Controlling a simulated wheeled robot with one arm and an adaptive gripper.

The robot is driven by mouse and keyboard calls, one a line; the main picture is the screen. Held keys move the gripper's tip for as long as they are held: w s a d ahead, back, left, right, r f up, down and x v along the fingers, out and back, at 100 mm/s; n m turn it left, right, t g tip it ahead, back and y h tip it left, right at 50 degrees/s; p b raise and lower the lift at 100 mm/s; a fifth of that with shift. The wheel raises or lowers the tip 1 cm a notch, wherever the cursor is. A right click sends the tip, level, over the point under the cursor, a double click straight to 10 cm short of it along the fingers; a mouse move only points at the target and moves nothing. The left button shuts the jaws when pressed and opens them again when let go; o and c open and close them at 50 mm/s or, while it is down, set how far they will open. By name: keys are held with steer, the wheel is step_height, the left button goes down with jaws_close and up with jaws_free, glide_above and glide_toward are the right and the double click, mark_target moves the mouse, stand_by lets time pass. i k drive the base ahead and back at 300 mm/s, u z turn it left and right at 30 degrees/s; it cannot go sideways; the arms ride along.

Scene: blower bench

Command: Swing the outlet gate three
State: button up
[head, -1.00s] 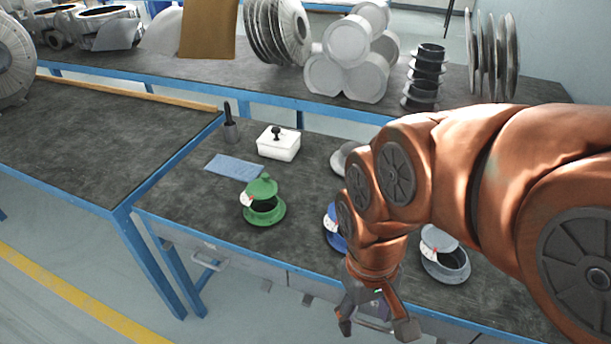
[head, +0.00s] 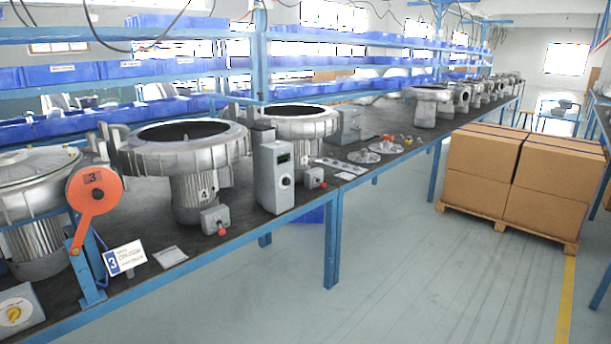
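An orange round gate plate (head: 95,190) marked 3 stands at the left of the head view, with an orange arm running down from it beside a blue post (head: 92,268). A white sign (head: 125,257) with a blue 3 stands next to the post on the bench. A silver blower (head: 35,215) is just left of the plate; whether the plate covers its outlet I cannot tell. My gripper and arm are not in view.
A blower marked 4 (head: 197,185), a grey control box (head: 273,175) and a small box with a red button (head: 216,220) stand along the bench. A box with a yellow knob (head: 15,312) is at lower left. Cartons (head: 535,180) stand at right. The floor (head: 400,280) between is clear.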

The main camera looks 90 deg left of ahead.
mark_target(93, 191)
steer(key=k, duration=0.4)
steer(key=u, duration=3.25)
steer(key=i, duration=0.55)
steer(key=u, duration=0.85)
